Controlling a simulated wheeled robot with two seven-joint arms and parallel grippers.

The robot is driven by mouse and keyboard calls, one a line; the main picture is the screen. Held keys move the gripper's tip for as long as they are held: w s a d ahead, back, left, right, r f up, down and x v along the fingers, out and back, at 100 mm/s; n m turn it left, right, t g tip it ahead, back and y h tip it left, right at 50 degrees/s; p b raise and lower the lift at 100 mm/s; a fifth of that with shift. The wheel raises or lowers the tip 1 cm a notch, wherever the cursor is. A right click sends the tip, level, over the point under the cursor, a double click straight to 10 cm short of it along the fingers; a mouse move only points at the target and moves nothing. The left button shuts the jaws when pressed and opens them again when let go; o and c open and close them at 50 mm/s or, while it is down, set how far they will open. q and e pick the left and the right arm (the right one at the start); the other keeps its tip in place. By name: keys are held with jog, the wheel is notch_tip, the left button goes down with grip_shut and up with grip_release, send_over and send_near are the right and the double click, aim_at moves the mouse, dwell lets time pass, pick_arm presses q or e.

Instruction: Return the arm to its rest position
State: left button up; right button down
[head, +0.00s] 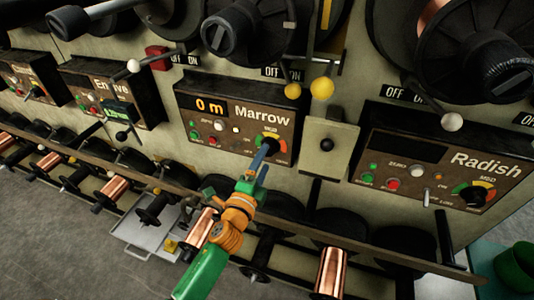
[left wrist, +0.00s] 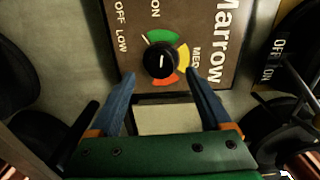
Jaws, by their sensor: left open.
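My left arm comes in from the bottom middle of the head view, and its left gripper (head: 265,150) is at the dial on the Marrow panel (head: 213,128). In the left wrist view the left gripper (left wrist: 160,85) is open, with its two blue fingers apart. The black dial (left wrist: 161,61) with its green, yellow and red ring shows between and just beyond the fingertips. Nothing is held. I cannot tell whether a finger touches the dial. The Marrow display reads 0 m. My right gripper does not show.
The Radish panel (head: 440,160) is at the right, with a dark display. A grey box with a black knob (head: 326,145) stands between the panels. A rail (head: 300,222) with several spools below it runs under the panels. A green bin (head: 516,268) is at the lower right.

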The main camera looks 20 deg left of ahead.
pick_arm(q)
jog(key=s, duration=0.3)
jog(key=shift+s, duration=0.15)
jog(key=s+a+f+n+g+y, duration=0.1)
jog(key=s+a+f+n+g, duration=0.1)
jog(key=s+f+n+g, duration=0.4)
jog(key=s+a+f+n+g+y, duration=0.1)
jog(key=s+a+f+n+g, duration=0.25)
jog(key=s+f+n, duration=0.4)
jog(key=s+d+n+g+h, duration=0.25)
jog(key=s+d+g, duration=0.2)
jog(key=s, duration=0.55)
notch_tip(320, 180, down, 14)
jog(key=s+g+p, duration=0.2)
jog(key=s+a+f+g+y+p, duration=0.1)
jog(key=s+a+f+p, duration=0.1)
jog(key=s+f, duration=0.7)
jog(key=s, duration=0.4)
jog(key=shift+a, duration=0.2)
